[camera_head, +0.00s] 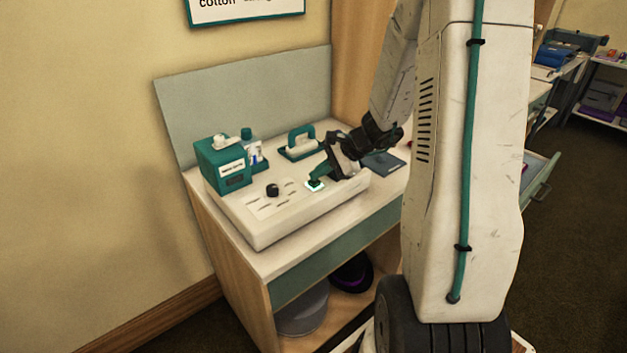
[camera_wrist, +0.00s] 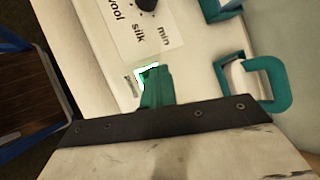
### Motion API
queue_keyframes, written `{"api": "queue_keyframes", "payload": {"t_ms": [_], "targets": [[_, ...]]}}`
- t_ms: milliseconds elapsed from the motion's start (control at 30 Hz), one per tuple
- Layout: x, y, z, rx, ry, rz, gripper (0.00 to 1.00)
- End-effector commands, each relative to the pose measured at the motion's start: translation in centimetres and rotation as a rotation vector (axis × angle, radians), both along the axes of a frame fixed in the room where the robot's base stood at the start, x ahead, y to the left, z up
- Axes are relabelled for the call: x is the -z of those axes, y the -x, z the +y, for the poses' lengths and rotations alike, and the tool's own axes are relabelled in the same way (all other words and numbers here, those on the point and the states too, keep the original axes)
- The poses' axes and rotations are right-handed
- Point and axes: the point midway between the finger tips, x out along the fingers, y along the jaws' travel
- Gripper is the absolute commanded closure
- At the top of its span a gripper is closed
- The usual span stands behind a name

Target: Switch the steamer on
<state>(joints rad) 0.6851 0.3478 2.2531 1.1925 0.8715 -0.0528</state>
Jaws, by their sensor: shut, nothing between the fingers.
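The steamer is a low white box (camera_head: 285,222) on the bench top. It has a black dial (camera_head: 272,190), which shows in the wrist view (camera_wrist: 146,5) beside the words "wool", "silk" and "min". A square switch (camera_head: 314,186) with a bright white-green glow sits right of the dial; its lit edge shows in the wrist view (camera_wrist: 147,70). My gripper (camera_head: 315,181) points down at the switch, its teal fingers shut and empty. In the wrist view the fingertips (camera_wrist: 154,80) cover part of the switch. I cannot tell whether they touch it.
A teal box (camera_head: 222,165) with a white label and a bottle (camera_head: 251,150) stand behind left. A teal-handled steam head (camera_head: 301,144) rests behind the dial. A dark flat pad (camera_head: 385,161) lies at right. Under the bench top (camera_head: 263,268) are a grey bin (camera_head: 303,312) and purple item (camera_head: 351,274).

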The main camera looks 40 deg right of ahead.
Motion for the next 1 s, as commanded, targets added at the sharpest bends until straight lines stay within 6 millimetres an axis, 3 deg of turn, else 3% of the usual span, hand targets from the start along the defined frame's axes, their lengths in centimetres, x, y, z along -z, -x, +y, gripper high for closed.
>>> {"api": "queue_keyframes", "payload": {"t_ms": [600, 1000], "targets": [[-5.6, -0.1, 0.0, -0.001, 0.001, -0.003, 1.0], [-6.0, 0.0, 0.0, 0.0, 0.0, -0.001, 1.0]]}}
